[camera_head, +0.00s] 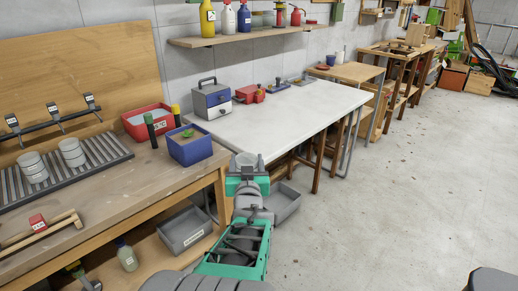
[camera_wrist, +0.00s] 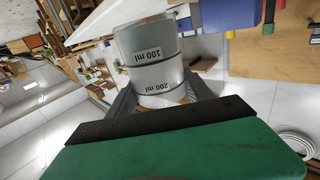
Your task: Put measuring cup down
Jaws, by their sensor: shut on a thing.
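A grey metal measuring cup (camera_wrist: 150,55) with 100 ml and 200 ml labels is held between the fingers of my gripper (camera_wrist: 163,100). The labels read upside down in the wrist view. In the head view, only the upper part of the cup (camera_head: 246,159) shows above my gripper (camera_head: 247,184). My gripper is shut on the cup, in front of the white-topped table (camera_head: 290,112) and to the right of the wooden workbench (camera_head: 150,190). The gap between cup and tabletop is hard to judge.
A blue bin (camera_head: 190,148) and red bin (camera_head: 145,122) stand at the workbench's right end. A slatted rack (camera_head: 100,157) holds grey cylinders. A toolbox (camera_head: 212,101) and red items occupy the white table's back; its middle is clear. Grey bins (camera_head: 184,230) sit below.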

